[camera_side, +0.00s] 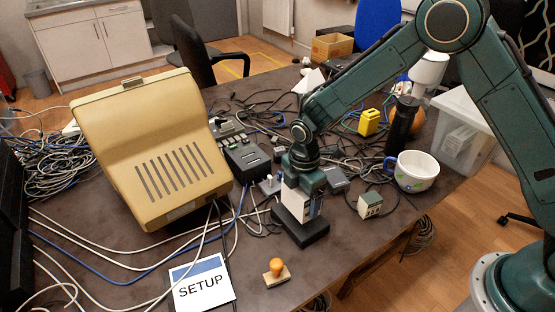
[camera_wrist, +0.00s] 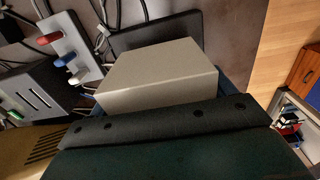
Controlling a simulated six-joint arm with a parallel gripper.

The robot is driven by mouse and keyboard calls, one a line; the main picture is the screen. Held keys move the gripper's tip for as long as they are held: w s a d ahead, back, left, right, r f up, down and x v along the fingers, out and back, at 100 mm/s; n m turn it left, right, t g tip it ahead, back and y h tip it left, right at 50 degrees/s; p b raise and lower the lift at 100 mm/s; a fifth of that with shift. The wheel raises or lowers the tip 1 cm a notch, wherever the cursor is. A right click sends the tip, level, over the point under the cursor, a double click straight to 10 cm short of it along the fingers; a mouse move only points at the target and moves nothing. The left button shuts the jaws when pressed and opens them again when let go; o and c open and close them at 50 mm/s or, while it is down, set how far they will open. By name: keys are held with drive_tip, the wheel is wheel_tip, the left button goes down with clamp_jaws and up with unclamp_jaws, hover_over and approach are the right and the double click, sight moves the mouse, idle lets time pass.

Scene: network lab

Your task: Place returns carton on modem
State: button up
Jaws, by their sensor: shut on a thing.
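The returns carton (camera_side: 292,203), a small pale box with a blue-and-white label, is upright in my gripper (camera_side: 303,186) in the side view. My gripper points down and is shut on it. The flat black box, which looks like the modem (camera_side: 301,231), lies directly below the carton. The carton's lower end is at or just above its top; I cannot tell whether they touch. In the wrist view the carton's plain beige top (camera_wrist: 160,68) fills the middle, and part of the black modem (camera_wrist: 160,31) shows behind it. The fingertips are mostly hidden there.
A large beige slotted casing (camera_side: 155,150) stands at left. A dark slotted box (camera_side: 247,158) and a small grey switch unit (camera_side: 270,186) sit close behind the modem. A cup (camera_side: 415,172), a small green-white block (camera_side: 370,205), a stamp (camera_side: 276,272), a SETUP card (camera_side: 201,285) and loose cables lie around.

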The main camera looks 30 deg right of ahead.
drive_tip(key=shift+f, duration=1.35)
drive_tip(key=shift+f, duration=0.1)
drive_tip(key=o, duration=1)
drive_tip(key=shift+o, duration=0.2)
wheel_tip(320, 180, up, 12)
drive_tip(key=shift+f, duration=0.1)
drive_tip(key=shift+r, duration=0.2)
